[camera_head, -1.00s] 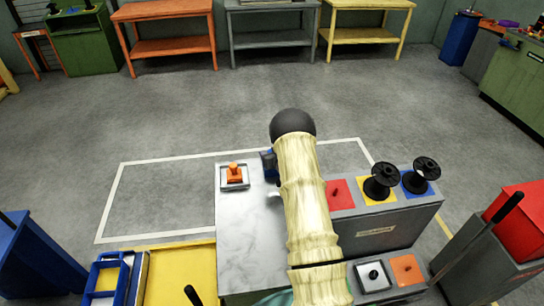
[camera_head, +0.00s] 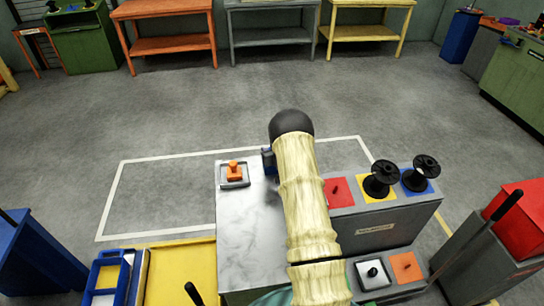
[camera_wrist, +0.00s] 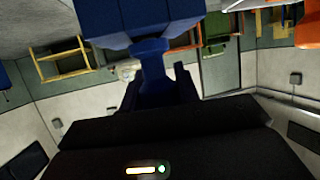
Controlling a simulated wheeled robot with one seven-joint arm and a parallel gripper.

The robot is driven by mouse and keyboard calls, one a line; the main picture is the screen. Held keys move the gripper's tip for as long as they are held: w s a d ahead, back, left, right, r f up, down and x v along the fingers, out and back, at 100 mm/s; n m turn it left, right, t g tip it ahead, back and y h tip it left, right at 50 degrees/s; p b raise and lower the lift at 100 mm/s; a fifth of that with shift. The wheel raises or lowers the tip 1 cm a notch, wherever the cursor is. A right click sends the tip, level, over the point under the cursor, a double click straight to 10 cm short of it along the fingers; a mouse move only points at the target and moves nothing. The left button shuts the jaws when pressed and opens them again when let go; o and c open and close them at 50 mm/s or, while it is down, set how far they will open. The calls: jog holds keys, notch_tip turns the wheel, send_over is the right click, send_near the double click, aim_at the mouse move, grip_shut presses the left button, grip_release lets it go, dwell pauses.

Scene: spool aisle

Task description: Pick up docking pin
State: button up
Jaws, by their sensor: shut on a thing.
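In the wrist view, my gripper (camera_wrist: 157,78) is shut on a blue piece (camera_wrist: 140,18) with a broad block and a narrower neck. I take this to be the docking pin. The neck sits between the fingers. In the head view, a small part of the blue piece (camera_head: 268,161) shows just left of my arm, over the far part of the white marble top (camera_head: 245,235). My arm hides the gripper and most of the piece there. I cannot tell how high the piece is above the top.
An orange knobbed piece (camera_head: 235,171) sits in a grey square tray (camera_head: 223,183) on the marble top. Black spools (camera_head: 380,180) stand on coloured squares to the right. A blue bin (camera_head: 105,275) is at the front left. The floor beyond (camera_head: 200,110) is clear.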

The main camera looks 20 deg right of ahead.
jog(key=shift+r, duration=0.1)
notch_tip(320, 180, up, 10)
jog(key=b, duration=0.2)
dwell(0.4)
